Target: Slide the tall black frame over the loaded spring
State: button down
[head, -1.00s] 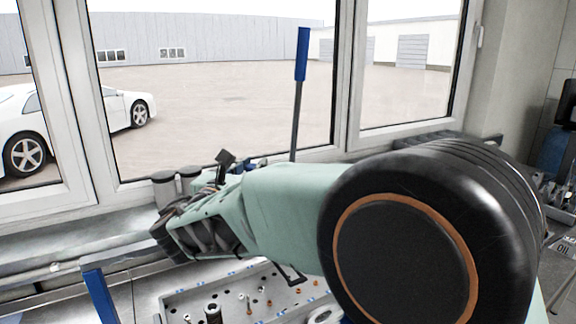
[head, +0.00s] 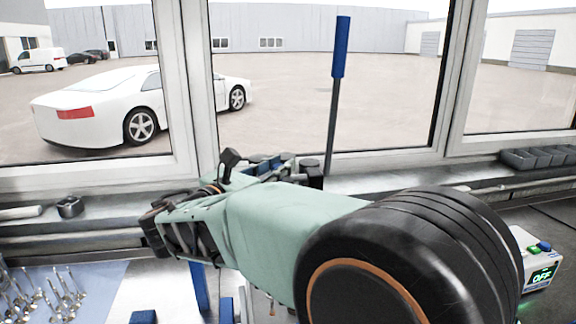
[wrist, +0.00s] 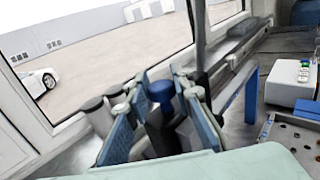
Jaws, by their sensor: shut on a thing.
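My gripper (wrist: 160,108) shows in the wrist view, its blue-padded fingers on either side of a dark thing (wrist: 159,133) with a round blue top. I cannot tell whether this is the tall black frame. In the head view, my gripper (head: 268,163) is mostly hidden behind my green arm link, over the bench by the window. I cannot make out the loaded spring in either current view.
A tall lever with a blue handle (head: 340,48) rises by the window sill. Metal parts lie on a blue mat (head: 98,280) at lower left. A box reading OFF (head: 540,262) stands at right. Grey bins (head: 540,158) sit on the sill. Part of a tray (wrist: 268,128) shows in the wrist view.

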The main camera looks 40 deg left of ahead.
jog(key=c, duration=1.7)
grip_release()
jog(key=shift+o, duration=0.2)
jog(key=s, duration=1.2)
jog(key=shift+d, duration=0.35)
jog(key=shift+w, duration=0.1)
